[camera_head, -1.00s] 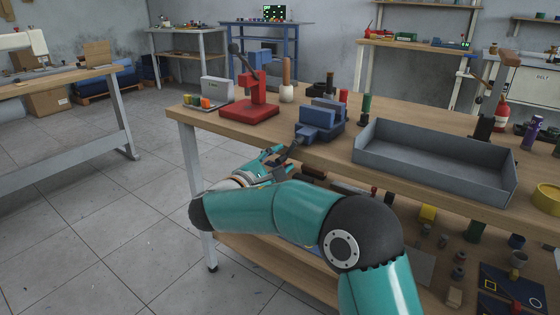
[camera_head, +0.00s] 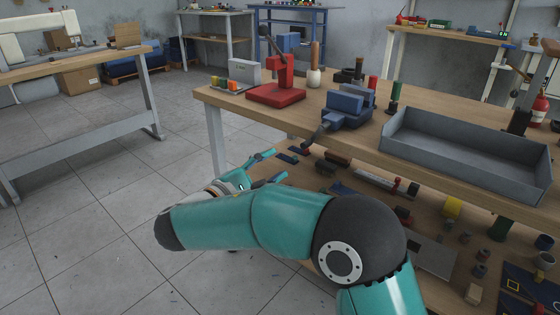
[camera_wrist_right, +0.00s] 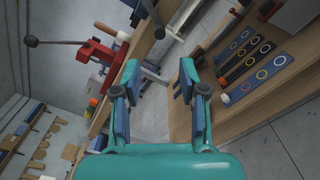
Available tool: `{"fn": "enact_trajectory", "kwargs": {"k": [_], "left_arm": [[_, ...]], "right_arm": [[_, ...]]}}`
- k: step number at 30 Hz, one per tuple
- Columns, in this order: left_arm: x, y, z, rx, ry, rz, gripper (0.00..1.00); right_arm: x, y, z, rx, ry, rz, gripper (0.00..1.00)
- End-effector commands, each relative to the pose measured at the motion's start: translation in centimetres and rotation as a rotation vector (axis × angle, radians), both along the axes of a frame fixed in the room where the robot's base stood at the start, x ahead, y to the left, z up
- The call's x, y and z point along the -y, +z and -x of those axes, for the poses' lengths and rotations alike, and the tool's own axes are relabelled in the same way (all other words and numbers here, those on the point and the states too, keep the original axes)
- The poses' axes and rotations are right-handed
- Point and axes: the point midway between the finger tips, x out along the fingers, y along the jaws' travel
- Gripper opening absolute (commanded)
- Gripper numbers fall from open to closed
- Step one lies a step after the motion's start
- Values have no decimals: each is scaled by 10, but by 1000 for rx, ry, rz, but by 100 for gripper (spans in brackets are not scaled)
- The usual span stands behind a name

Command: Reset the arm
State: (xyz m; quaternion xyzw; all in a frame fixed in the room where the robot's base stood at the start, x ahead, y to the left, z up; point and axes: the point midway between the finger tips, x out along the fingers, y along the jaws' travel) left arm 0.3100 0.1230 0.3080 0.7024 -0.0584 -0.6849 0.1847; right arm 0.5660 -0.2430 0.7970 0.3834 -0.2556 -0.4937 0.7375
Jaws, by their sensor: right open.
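My right arm, teal with dark joints, reaches across the lower middle of the head view. Its gripper (camera_head: 274,167) is in front of the workbench (camera_head: 225,97), below the tabletop's front edge. In the right wrist view the gripper (camera_wrist_right: 158,66) has its two teal fingers with dark pads spread apart and nothing between them. My left gripper is in neither view.
On the bench stand a red press (camera_head: 276,92), a blue vise (camera_head: 347,108) with its handle over the front edge, and a grey tray (camera_head: 465,155). A lower shelf (camera_head: 320,182) holds several small parts. Floor (camera_head: 90,225) is clear to the left.

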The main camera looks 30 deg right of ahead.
Motion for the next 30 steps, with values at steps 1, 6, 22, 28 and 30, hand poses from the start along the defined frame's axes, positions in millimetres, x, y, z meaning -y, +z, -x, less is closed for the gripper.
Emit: {"fn": "enact_trajectory", "kwargs": {"k": [1, 6, 22, 28, 30], "left_arm": [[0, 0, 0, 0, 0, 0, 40], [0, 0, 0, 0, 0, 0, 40], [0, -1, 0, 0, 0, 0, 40], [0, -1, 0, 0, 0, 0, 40], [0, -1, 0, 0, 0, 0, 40]], "right_arm": [[-1, 0, 0, 0, 0, 0, 42], [-1, 0, 1, 0, 0, 0, 42], [5, -56, -5, -133, 32, -97, 42], [7, -187, 13, -403, 65, -379, 42], [3, -237, 32, -494, 57, -515, 42]]}}
